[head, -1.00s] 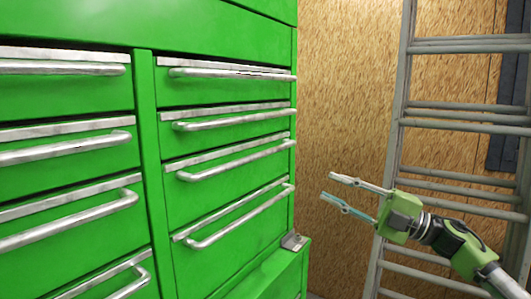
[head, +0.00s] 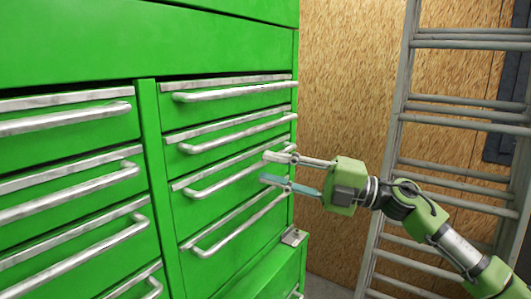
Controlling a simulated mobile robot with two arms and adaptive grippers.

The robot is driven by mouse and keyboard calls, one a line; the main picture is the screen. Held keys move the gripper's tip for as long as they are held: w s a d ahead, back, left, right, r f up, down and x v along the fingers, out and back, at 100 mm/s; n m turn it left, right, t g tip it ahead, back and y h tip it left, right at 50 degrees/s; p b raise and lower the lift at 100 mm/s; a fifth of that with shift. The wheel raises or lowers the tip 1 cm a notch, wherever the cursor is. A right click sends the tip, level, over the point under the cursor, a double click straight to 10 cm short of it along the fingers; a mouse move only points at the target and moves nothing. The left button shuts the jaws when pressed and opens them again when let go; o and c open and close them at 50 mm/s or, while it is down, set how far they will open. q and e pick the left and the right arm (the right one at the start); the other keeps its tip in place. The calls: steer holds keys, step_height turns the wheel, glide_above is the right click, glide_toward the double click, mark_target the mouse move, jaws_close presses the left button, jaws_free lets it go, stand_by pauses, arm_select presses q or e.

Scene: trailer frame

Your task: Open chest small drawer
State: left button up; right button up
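The green chest (head: 150,37) fills the left and middle of the head view. It has two columns of drawers with long silver handles. The right column shows several small drawers, with a top handle (head: 232,91), a second handle (head: 235,134), a third handle (head: 225,183) and a lower handle (head: 240,227). All these drawers look shut. My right gripper (head: 265,169) is open, its two fingers pointing left at the right end of the third and lower handles. I cannot tell whether the fingers touch a handle. My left gripper is not in view.
A grey metal ladder (head: 398,115) leans against the wooden board wall (head: 345,90) on the right, behind my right arm.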

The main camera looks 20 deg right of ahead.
steer(key=shift+p+x, duration=0.3)
steer(key=shift+x, duration=0.7)
jaws_close()
